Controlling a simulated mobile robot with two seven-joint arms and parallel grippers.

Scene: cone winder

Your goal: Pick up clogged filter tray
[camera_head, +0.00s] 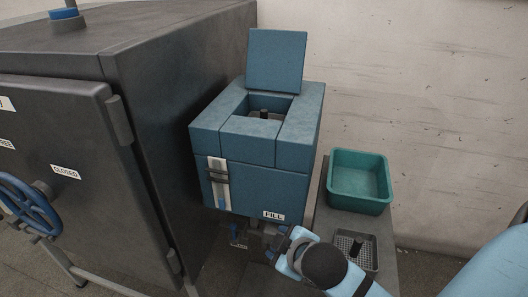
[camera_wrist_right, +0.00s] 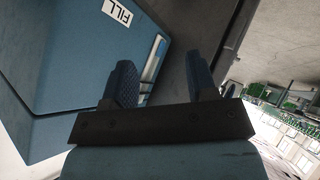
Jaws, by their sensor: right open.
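A blue box (camera_head: 250,185) with a FILL label stands beside the dark cabinet, its lid (camera_head: 277,60) raised. Inside its square opening sits a dark tray with an upright black knob (camera_head: 264,114); its surface is mostly hidden. A second perforated tray (camera_head: 369,257) with a black knob lies on the bench, partly behind my right arm. I cannot tell which is clogged. My right gripper (camera_wrist_right: 162,78) is open and empty, below and in front of the box's FILL corner; its fingertips are hard to see in the head view. My left gripper is not in view.
A green bin (camera_head: 359,207), seemingly empty, stands on the narrow grey bench (camera_head: 318,215) right of the box. The large dark cabinet (camera_head: 165,110) with a blue handwheel (camera_head: 28,205) blocks the left. A pale wall closes the back.

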